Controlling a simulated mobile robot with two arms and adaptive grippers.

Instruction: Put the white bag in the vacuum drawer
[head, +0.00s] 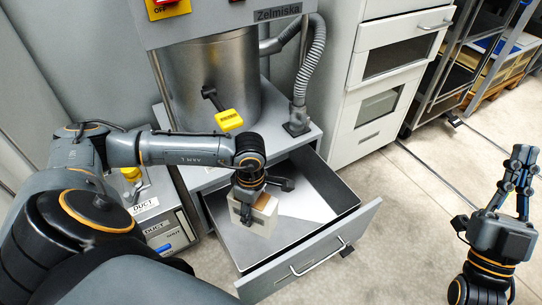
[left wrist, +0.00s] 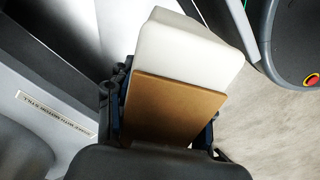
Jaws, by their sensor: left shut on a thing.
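The white bag (head: 264,214) is a boxy white block with a brown panel. My left gripper (head: 248,196) is shut on it and holds it over the open vacuum drawer (head: 320,248). I cannot tell whether the bag touches the drawer floor. In the left wrist view the bag's white top (left wrist: 190,52) and brown panel (left wrist: 178,108) show between the dark fingers, whose tips are partly hidden. The grey drawer is pulled out below the machine marked Zelmiska and looks otherwise empty.
A steel cylinder (head: 215,80) with a grey hose (head: 314,60) stands above the drawer. A grey box marked DUCT (head: 160,222) is left of the drawer. A white cabinet (head: 385,75) stands behind right.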

